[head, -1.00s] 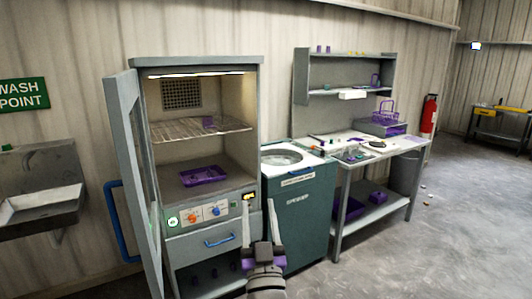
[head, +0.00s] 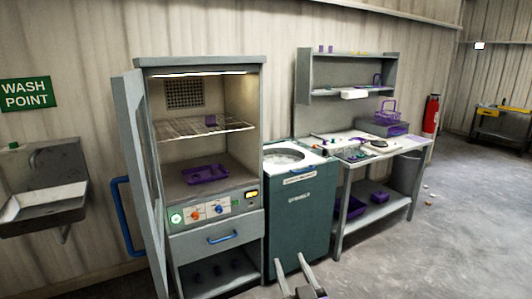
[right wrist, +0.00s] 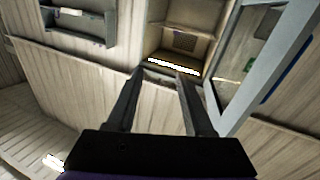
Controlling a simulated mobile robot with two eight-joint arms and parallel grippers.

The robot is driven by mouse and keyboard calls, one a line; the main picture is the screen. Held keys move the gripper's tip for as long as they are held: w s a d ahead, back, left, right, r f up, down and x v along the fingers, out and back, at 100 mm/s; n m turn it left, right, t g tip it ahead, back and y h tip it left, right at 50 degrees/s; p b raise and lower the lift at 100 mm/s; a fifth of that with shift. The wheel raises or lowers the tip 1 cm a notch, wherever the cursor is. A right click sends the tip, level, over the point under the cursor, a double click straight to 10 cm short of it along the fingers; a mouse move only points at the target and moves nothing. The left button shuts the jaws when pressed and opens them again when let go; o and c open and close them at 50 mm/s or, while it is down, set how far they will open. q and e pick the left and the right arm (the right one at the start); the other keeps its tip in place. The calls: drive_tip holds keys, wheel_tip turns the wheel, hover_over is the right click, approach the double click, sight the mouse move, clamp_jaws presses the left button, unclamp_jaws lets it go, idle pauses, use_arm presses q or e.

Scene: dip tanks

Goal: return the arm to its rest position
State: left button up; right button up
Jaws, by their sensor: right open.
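My right gripper (head: 292,272) is at the bottom edge of the head view, low in front of the green machine. Its two fingers stand apart with nothing between them. In the right wrist view the two fingers (right wrist: 157,100) are also apart and empty, with the open cabinet and its lit strip beyond them. My left gripper is in neither view.
The grey cabinet (head: 214,238) stands with its glass door (head: 145,190) swung open to the left. Inside, a purple tray (head: 205,173) lies below a wire rack (head: 200,128). A green machine (head: 298,225) and a workbench (head: 365,217) stand to the right. The floor (head: 450,235) at right is mostly clear.

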drive_tip(key=s+d+f+m+g+h+p, duration=0.1)
drive_tip(key=s+d+f+g+h, duration=0.1)
drive_tip(key=s+d+f+g, duration=0.4)
drive_tip(key=s+d+f+m+g+h+p, duration=0.1)
drive_tip(key=s+d+f+g, duration=0.5)
drive_tip(key=s+f, duration=0.8)
drive_tip(key=shift+s+d+f+m+g+h+p, duration=0.3)
drive_tip(key=shift+s+m, duration=0.4)
drive_tip(key=shift+s, duration=0.55)
